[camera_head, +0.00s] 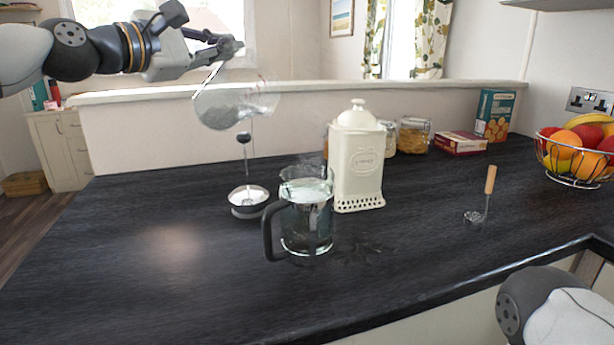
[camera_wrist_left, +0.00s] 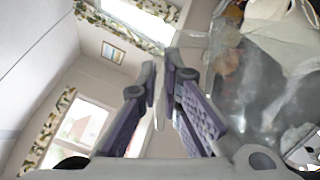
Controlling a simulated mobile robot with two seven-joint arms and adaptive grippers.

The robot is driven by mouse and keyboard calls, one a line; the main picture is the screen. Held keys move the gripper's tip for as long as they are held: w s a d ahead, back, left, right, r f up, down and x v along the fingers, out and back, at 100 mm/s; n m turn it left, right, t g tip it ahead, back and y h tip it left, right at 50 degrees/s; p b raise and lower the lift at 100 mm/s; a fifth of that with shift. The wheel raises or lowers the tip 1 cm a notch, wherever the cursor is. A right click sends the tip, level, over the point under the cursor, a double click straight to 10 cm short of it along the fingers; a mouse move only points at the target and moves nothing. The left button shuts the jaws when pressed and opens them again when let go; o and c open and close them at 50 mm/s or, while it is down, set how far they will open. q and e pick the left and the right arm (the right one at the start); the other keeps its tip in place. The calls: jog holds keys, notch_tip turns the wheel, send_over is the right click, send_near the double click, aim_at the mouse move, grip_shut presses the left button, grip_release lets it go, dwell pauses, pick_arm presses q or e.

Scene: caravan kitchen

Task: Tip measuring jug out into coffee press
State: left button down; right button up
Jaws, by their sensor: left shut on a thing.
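The clear measuring jug (camera_head: 238,102) hangs in the air, tilted, above the back left of the worktop. My left gripper (camera_head: 228,47) is shut on its handle. The wrist view shows the closed fingers (camera_wrist_left: 162,78) and the clear jug wall (camera_wrist_left: 258,95) to their right. Whether the jug holds anything is hard to tell. The glass coffee press (camera_head: 307,222), with a black handle, stands upright and open on the worktop. It is lower and to the right of the jug in the head view. The press plunger lid (camera_head: 248,196) stands apart, to its left. My right gripper is out of view.
A cream canister (camera_head: 356,160) stands close behind and right of the press. Glass jars (camera_head: 413,135), boxes (camera_head: 494,115), a wooden-handled tool (camera_head: 488,190) and a fruit basket (camera_head: 577,160) lie further right. The worktop's front left is clear. A low wall (camera_head: 300,110) runs behind.

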pick_arm(q)
jog(key=shift+w+a+f+n, duration=0.1)
jog(key=shift+f+n, duration=0.2)
jog(key=shift+f, duration=0.15)
jog(key=shift+w+a+f+n, duration=0.1)
jog(key=shift+f+n, duration=0.2)
jog(key=shift+f, duration=0.1)
jog(key=shift+a+f+n+g, duration=0.1)
jog(key=shift+a+n+g, duration=0.15)
jog(key=shift+n, duration=0.45)
jog(key=w+a+f+n+g+h, duration=0.1)
jog(key=w+a+f+n, duration=0.2)
jog(key=n, duration=0.5)
jog(key=shift+w+a+f+n+h, duration=0.3)
jog(key=shift+w+f, duration=0.2)
jog(key=shift+f, duration=0.1)
